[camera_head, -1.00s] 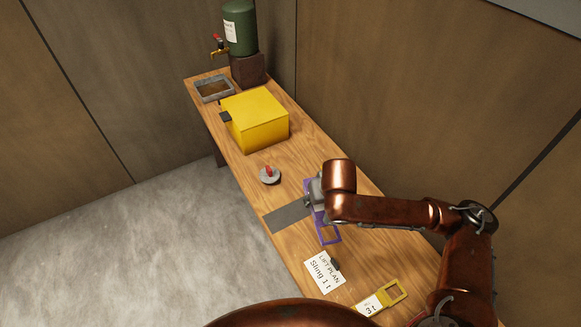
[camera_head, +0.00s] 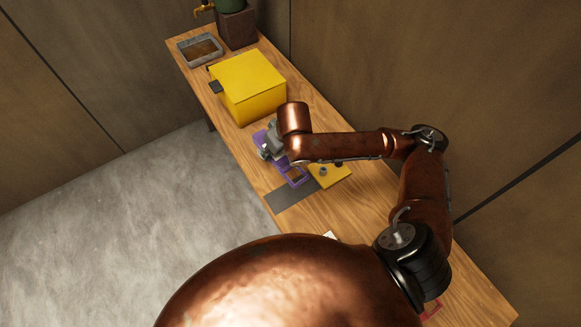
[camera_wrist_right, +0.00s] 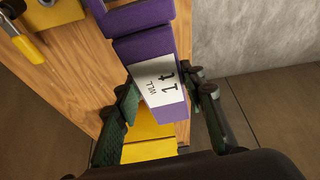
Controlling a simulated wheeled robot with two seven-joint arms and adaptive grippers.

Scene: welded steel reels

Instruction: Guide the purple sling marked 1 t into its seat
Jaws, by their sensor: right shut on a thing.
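The purple sling (camera_head: 294,177) is in my right gripper (camera_head: 268,152), above the table just in front of the yellow box. In the right wrist view the sling (camera_wrist_right: 150,43) carries a white label reading "WLL 1 t", and the fingers of my right gripper (camera_wrist_right: 165,97) are on both sides of its labelled end. The sling runs away from the gripper toward the top of that view. I cannot make out its seat for certain. My left gripper is not in view.
The yellow box (camera_head: 245,82) stands just beyond my right gripper. A yellow plate (camera_head: 332,176) with small dark fittings lies partly behind my forearm. A dark grey strip (camera_head: 287,195) lies on the wooden table (camera_head: 330,212). A grey tray (camera_head: 200,47) is at the far end.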

